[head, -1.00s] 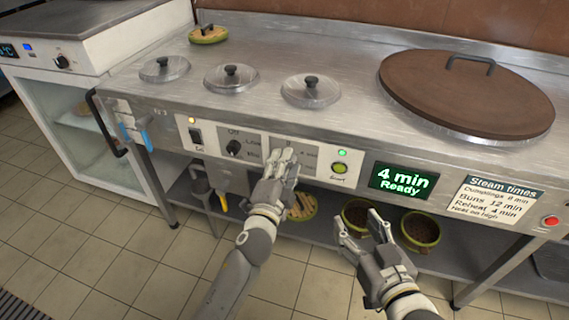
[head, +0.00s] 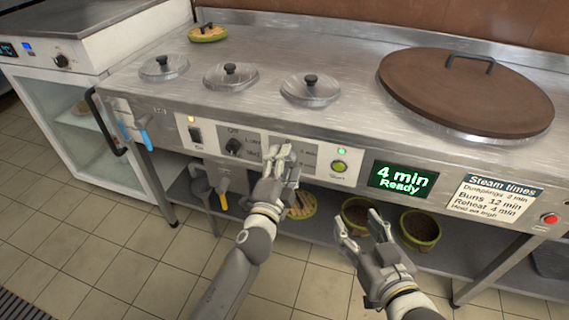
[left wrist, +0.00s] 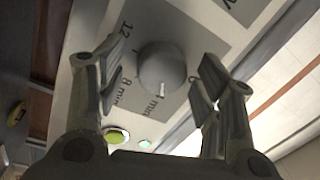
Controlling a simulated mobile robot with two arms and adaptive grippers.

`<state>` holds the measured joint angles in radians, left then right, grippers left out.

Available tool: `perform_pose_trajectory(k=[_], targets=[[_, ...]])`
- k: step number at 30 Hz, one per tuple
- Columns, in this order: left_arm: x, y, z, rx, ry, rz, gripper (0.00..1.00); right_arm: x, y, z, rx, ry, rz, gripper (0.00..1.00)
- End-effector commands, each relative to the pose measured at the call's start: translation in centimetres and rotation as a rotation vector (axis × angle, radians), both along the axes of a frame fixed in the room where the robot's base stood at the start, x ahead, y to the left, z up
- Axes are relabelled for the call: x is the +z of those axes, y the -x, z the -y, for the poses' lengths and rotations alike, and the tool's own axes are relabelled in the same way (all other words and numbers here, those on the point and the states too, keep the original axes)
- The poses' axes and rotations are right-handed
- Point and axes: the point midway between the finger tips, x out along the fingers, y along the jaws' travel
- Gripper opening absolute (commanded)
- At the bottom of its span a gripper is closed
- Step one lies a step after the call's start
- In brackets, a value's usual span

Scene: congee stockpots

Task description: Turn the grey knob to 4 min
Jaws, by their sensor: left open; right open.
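The grey knob (left wrist: 163,72) shows in the left wrist view, round, with a white pointer line toward the picture's bottom. Minute labels surround it on a grey plate; "12" and "8 min" are readable at its left. My left gripper (head: 281,156) is open, its fingers on either side of the knob in the left wrist view (left wrist: 160,78); I cannot tell whether they touch it. The green display (head: 402,179) reads "4 min Ready". My right gripper (head: 362,232) is open and empty, in front of the lower shelf.
A black knob (head: 233,147) and a switch (head: 195,135) sit left of my left gripper. The green start button (head: 339,167) is close on its right. A red button (head: 550,219) is at the far right. Bowls (head: 420,229) stand on the lower shelf.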

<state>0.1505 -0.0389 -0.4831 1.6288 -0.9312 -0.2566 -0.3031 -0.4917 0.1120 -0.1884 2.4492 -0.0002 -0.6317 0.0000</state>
Motion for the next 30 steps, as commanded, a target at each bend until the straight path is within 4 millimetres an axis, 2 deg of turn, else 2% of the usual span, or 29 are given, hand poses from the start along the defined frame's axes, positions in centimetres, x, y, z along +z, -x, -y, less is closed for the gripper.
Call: perform_pose_trajectory(k=[5,8,21,30], targets=[[0.0,0.2,-0.1,0.001,0.0,0.0,0.61,0.0,0.0,-0.1,0.002,-0.001,0.002,0.54],[-0.1,1.0,-0.3,0.0,0.0,0.0,0.61,0.0,0.0,0.0,0.002,-0.001,0.001,0.54],[-0.6,8.5,-2.4,0.0,0.0,-0.002,0.61,0.0,0.0,0.0,0.001,0.0,0.0,0.54],[-0.8,11.2,-3.2,0.001,0.0,-0.001,0.61,0.0,0.0,0.0,0.001,0.0,0.0,0.54]])
